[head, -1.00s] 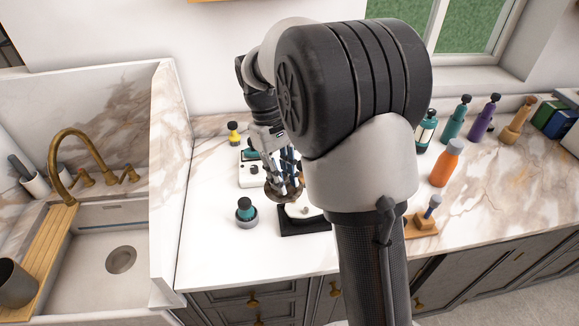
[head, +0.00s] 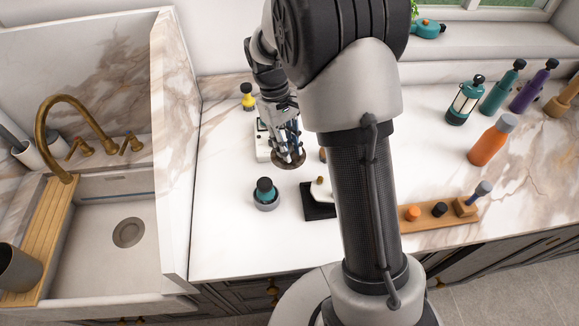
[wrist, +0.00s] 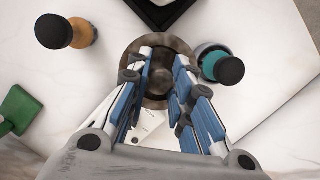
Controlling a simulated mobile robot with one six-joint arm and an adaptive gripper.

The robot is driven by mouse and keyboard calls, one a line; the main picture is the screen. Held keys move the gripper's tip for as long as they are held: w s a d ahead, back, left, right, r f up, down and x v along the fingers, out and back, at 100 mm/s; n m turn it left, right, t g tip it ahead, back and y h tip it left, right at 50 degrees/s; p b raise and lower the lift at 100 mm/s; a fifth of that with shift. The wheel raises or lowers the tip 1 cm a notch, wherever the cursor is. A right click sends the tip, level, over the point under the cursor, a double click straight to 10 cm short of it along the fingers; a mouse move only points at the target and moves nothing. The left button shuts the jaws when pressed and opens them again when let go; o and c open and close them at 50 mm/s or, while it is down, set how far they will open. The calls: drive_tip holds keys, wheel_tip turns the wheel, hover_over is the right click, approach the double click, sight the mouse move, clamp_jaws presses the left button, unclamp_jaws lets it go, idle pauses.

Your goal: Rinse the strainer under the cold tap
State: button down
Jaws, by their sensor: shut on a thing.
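My gripper (head: 290,150) is over the white counter, left of my arm in the head view. It is shut on a round brown metal strainer (head: 289,160). In the wrist view the strainer (wrist: 181,49) lies between and beyond the blue-lined fingers (wrist: 160,85), which partly cover it. Whether it touches the counter is hard to tell. The brass tap (head: 72,130) arches over the sink (head: 95,230) at the left of the head view, with brass handles (head: 130,144) behind it. The strainer is well to the right of the sink.
A tall marble sink wall (head: 178,160) stands between gripper and basin. A teal-topped jar (head: 265,193) and a black tray (head: 318,203) are close to the strainer. A wooden rack (head: 30,245) crosses the sink's left side. An orange bottle (head: 492,140) stands at right.

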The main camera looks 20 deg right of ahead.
drive_tip(key=x, duration=0.2)
drive_tip(key=w+b+x, duration=0.1)
drive_tip(key=x, duration=0.5)
drive_tip(key=shift+w+a+f+b, duration=0.25)
drive_tip(key=shift+w+a+b, duration=0.1)
drive_tip(key=shift+w+b, duration=0.1)
drive_tip(key=shift+f, duration=0.15)
drive_tip(key=c, duration=1.4)
unclamp_jaws()
drive_tip(key=shift+c, duration=0.2)
